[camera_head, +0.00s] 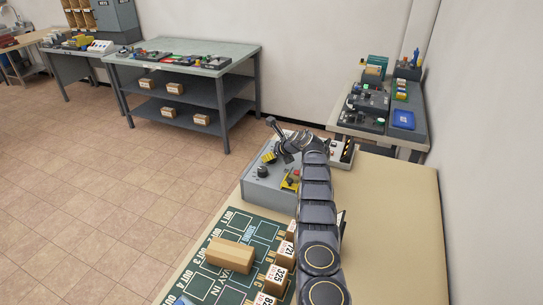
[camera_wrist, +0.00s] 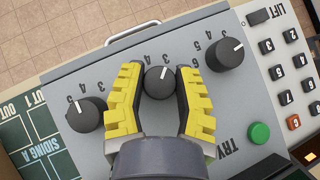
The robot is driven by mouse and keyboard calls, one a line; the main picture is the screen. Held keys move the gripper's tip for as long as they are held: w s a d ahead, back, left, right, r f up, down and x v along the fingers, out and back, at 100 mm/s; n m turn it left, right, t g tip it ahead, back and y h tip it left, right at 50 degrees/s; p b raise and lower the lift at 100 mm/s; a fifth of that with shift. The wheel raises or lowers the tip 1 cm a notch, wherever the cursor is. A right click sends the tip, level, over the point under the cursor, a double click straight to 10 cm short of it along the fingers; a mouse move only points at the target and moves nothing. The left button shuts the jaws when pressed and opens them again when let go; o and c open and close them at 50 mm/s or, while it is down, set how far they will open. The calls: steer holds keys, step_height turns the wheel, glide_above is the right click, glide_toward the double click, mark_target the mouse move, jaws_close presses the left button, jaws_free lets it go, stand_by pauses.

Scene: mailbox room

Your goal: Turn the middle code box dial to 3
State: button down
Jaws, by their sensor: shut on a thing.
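The grey code box (camera_wrist: 215,110) fills the wrist view and carries three black dials in a slanted row. The middle dial (camera_wrist: 159,82) sits between the yellow fingers of my gripper (camera_wrist: 160,74). My gripper is shut on this dial, one finger on each side. Its white mark points toward the top of the picture, near a 3. The left dial (camera_wrist: 86,115) and the right dial (camera_wrist: 225,53) stand outside the fingers. In the head view the code box (camera_head: 268,190) sits on the tan table, partly hidden by my arm.
A green button (camera_wrist: 258,133) lies to the right of the fingers, below a keypad (camera_wrist: 286,72). A metal handle (camera_wrist: 133,31) runs along the far edge. A green track board (camera_head: 225,255) with a wooden block (camera_head: 230,256) lies in front of the box. The tan table (camera_head: 395,225) is bare at right.

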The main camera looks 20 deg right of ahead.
steer(key=shift+s+f, duration=0.1)
steer(key=c, duration=0.6)
jaws_free()
steer(key=shift+c, duration=0.2)
steer(key=shift+s+d+r, duration=0.15)
steer(key=shift+s+r, duration=0.05)
steer(key=shift+r, duration=0.3)
steer(key=v, duration=1.1)
steer(key=shift+s+f, duration=0.1)
